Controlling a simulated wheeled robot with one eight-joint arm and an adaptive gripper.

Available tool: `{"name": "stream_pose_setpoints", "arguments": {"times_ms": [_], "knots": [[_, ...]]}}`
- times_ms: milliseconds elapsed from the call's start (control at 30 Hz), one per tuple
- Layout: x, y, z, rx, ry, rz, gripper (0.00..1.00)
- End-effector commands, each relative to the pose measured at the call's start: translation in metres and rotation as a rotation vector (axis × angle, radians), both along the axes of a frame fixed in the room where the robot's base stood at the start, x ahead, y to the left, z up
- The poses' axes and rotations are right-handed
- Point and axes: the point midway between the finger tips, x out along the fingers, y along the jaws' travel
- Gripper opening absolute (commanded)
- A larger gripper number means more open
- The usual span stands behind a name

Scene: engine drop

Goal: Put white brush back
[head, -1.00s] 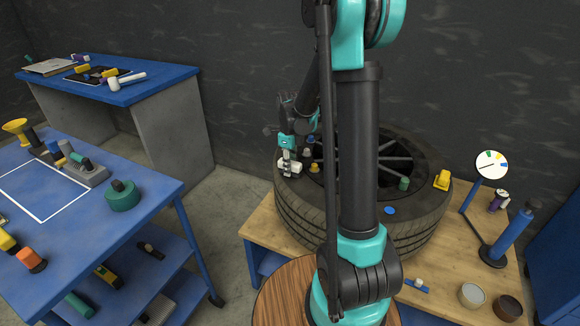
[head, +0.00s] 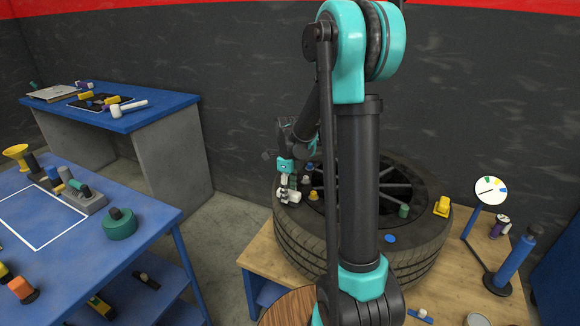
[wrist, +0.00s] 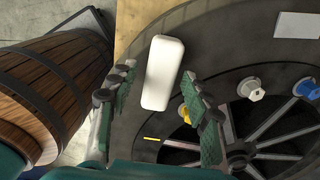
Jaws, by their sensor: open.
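A white rounded block, which looks like the white brush (wrist: 162,72), lies on the dark tyre (wrist: 207,53) in the wrist view. My gripper (wrist: 155,103) is open, with its two green-padded fingers on either side of the block's near end. I cannot tell whether either finger touches it. In the head view my gripper (head: 286,184) is over the left side of the tyre (head: 300,243), and the white brush (head: 289,197) shows small just below it, partly hidden.
Yellow (wrist: 185,115), white (wrist: 250,88) and blue (wrist: 306,88) pieces stand on the wheel to the right. A wooden barrel (wrist: 55,80) is at left. In the head view, a gauge stand (head: 490,190) and blue pump (head: 515,258) stand right. A blue table (head: 75,205) is left.

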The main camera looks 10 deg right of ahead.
Motion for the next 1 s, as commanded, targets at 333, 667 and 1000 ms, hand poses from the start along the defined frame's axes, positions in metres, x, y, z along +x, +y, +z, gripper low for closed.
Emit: {"name": "stream_pose_setpoints", "arguments": {"times_ms": [333, 667, 1000], "knots": [[-0.001, -0.005, 0.072, 0.000, 0.000, 0.000, 0.48], [-0.001, -0.005, 0.134, 0.000, 0.000, 0.000, 0.48], [-0.007, -0.007, 0.153, 0.001, -0.011, 0.061, 0.48]]}}
